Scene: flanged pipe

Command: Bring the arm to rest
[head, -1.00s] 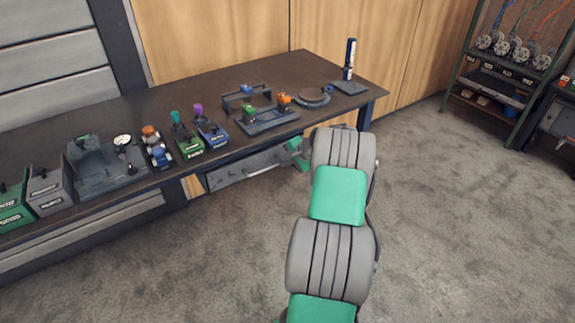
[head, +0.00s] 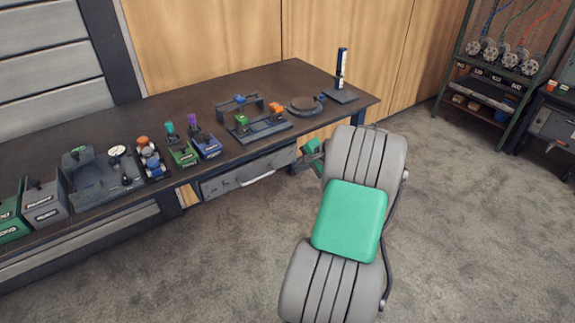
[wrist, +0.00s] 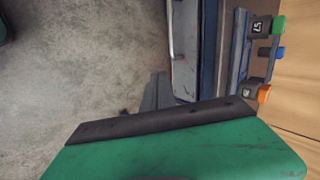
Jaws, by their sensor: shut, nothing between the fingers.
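My arm reaches forward from the lower middle of the head view, bent at its grey and green links, over the floor in front of the workbench (head: 95,128). Its end, my gripper (wrist: 157,92), shows in the wrist view as dark fingers beyond a green housing with a black bar. The fingers are shut and empty. In the head view the hand is small and partly hidden behind the grey link, close to the bench's front edge and drawer (head: 250,172). I cannot tell whether it touches the bench.
The bench carries a grey fixture with a dial gauge (head: 116,152), green and blue boxes with handles (head: 181,152), a clamp fixture (head: 262,130), a dark disc (head: 305,106) and an upright post (head: 341,72). A shelf rack (head: 490,75) stands right. The carpet right of my arm is clear.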

